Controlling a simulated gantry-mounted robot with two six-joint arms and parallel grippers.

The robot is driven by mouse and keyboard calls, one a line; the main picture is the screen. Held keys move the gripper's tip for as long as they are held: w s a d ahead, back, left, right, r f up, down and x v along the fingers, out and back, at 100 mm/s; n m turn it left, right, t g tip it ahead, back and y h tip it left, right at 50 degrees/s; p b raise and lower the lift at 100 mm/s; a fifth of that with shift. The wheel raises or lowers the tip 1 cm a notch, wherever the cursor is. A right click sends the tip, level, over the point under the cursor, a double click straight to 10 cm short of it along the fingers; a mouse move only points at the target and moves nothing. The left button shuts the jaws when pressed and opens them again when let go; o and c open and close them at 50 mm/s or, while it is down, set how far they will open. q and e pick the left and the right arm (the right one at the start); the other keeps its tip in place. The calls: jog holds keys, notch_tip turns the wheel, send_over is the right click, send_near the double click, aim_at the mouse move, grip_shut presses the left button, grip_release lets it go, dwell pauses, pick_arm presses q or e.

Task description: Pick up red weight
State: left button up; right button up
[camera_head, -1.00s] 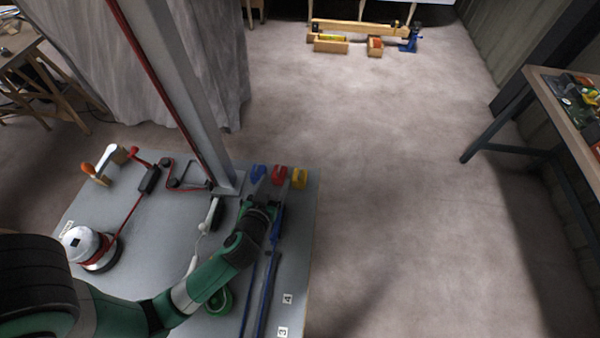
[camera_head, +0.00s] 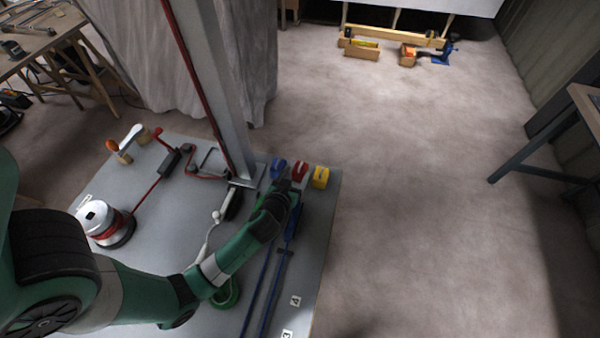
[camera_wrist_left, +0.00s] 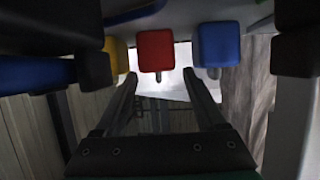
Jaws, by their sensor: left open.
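The red weight (camera_head: 299,172) sits at the far right part of the grey table, between the blue weight (camera_head: 278,169) and the yellow weight (camera_head: 320,177). My left gripper (camera_head: 290,187) is just on the near side of it, low over the table. In the left wrist view the red weight (camera_wrist_left: 155,50) is straight ahead, just beyond the tips of the open, empty gripper (camera_wrist_left: 159,76). The blue weight (camera_wrist_left: 217,45) is right of it and the yellow weight (camera_wrist_left: 118,56) left, partly hidden. Any contact is unclear. My right gripper is out of view.
A grey post (camera_head: 215,95) rises from the table (camera_head: 165,270) left of the weights. Blue bars (camera_head: 274,285) lie on the near side of my gripper. A red-and-silver device (camera_head: 103,222) stands at left. The floor right of the table is clear.

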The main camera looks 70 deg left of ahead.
aim_at(298, 171)
pick_arm(q)
jog(key=x, duration=0.4)
jog(key=shift+w+b, duration=0.2)
jog(key=shift+b, duration=0.2)
grip_shut()
jog(key=shift+r, duration=0.1)
